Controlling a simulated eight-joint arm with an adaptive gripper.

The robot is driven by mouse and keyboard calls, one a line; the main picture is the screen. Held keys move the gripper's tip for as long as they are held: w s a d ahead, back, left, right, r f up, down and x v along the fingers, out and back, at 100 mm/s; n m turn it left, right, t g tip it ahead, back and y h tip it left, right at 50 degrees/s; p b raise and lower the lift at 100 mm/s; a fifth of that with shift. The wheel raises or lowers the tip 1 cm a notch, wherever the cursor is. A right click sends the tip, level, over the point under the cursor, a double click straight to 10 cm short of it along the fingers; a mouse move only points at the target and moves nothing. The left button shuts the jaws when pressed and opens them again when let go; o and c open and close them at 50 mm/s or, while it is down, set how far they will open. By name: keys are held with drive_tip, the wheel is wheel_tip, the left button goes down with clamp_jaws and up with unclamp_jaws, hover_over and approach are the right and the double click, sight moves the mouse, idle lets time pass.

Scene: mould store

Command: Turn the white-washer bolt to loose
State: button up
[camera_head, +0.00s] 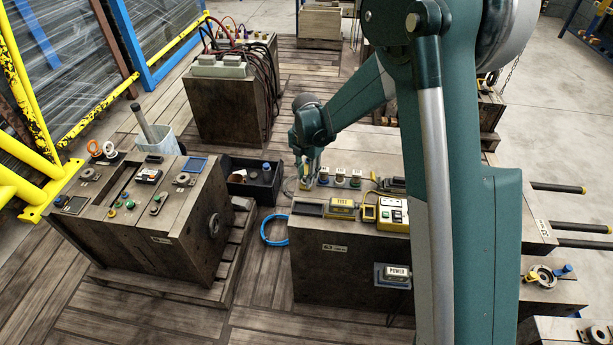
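My gripper (308,168) points down at the left end of a row of bolts on top of the mould block (340,250) to the right of centre. Something small and yellowish shows at its fingertips. The fingers are too small in view to tell whether they are open or shut on it. To the right of the gripper stand more small upright bolts with pale tops and dark or coloured bases, one (323,176), another (339,177) and another (355,179). I cannot tell which has the white washer, and no bolt's turn position can be read.
A yellow TEST box (341,207) and a yellow-and-white control box (393,213) sit along the block's front edge. A black bin (254,184) stands left of the block, with a blue hose (272,229) on the floor. Another mould block (150,215) stands at left.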

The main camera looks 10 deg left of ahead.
drive_tip(key=shift+r, duration=0.15)
wheel_tip(320, 180, up, 12)
idle(0.7)
drive_tip(key=shift+d, duration=0.1)
idle(0.4)
